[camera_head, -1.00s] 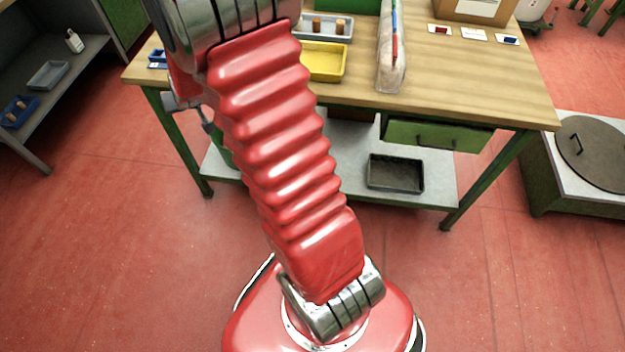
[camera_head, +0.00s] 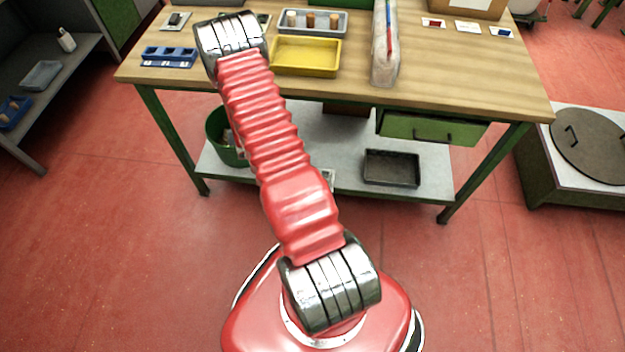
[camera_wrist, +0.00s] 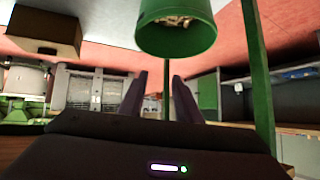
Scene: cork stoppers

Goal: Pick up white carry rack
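I cannot make out a white carry rack for certain in either view. A small pale thing (camera_head: 327,178) shows on the lower shelf beside my arm in the head view. My arm hides part of it, and I cannot tell what it is. In the wrist view my gripper (camera_wrist: 159,92) shows two dark fingers, apart, with nothing between them. The picture there looks upside down, with a green bin (camera_wrist: 176,38) beyond the fingers. The gripper is hidden behind my arm in the head view.
On the wooden bench (camera_head: 460,80) stand a blue rack (camera_head: 168,57), a yellow tray (camera_head: 305,57) and a grey tray (camera_head: 335,30) with cork stoppers. Below are the green bin (camera_head: 222,135) and a dark tray (camera_head: 391,168). Red floor is open in front.

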